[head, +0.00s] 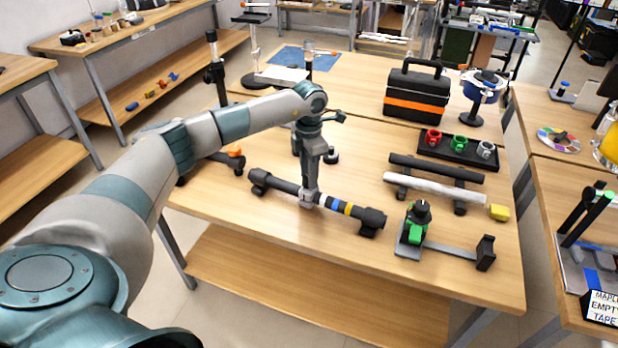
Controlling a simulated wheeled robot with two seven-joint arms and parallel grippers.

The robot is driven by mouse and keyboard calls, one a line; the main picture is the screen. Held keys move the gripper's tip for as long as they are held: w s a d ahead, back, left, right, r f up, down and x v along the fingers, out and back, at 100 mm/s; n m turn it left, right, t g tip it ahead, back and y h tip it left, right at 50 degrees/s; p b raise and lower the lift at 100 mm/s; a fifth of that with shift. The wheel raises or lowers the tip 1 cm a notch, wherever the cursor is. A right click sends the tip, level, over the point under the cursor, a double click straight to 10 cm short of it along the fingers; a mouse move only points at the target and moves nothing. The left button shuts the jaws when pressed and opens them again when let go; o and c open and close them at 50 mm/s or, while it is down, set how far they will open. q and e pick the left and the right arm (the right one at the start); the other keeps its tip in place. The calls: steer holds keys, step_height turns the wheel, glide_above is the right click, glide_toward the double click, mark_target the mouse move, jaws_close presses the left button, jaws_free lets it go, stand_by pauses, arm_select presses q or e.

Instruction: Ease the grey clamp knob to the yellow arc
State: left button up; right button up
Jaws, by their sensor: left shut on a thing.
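A black bar (283,186) lies across the front of the table between two dark end pieces. It carries a blue band (332,202), a pale section, and a yellow band (348,209), which appears to be the yellow arc. My left gripper (309,196) points down onto the bar, left of the blue band. It is shut on a small grey part there, apparently the grey clamp knob; the fingers hide most of it, so its exact shape cannot be told. The grip is left of the yellow band and apart from it. My right gripper is not in view.
Right of the bar stands a black and green clamp-like device (414,233). Behind it lie a white rod (435,188), a black rod (437,168) and a yellow block (499,212). A black toolbox (416,94) stands farther back. The table's front strip is clear.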

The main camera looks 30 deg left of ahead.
arm_select(q)
steer(key=shift+n+b, duration=0.3)
steer(key=shift+n, duration=0.9)
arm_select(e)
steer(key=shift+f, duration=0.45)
arm_select(q)
steer(key=o, duration=1.1)
steer(key=shift+c, duration=0.2)
steer(key=shift+r, duration=0.15)
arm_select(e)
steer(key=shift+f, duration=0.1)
arm_select(q)
steer(key=shift+r+b, duration=0.35)
steer(key=shift+r, duration=0.35)
step_height(320, 180, up, 16)
steer(key=b, duration=0.3)
steer(key=shift+b, duration=0.35)
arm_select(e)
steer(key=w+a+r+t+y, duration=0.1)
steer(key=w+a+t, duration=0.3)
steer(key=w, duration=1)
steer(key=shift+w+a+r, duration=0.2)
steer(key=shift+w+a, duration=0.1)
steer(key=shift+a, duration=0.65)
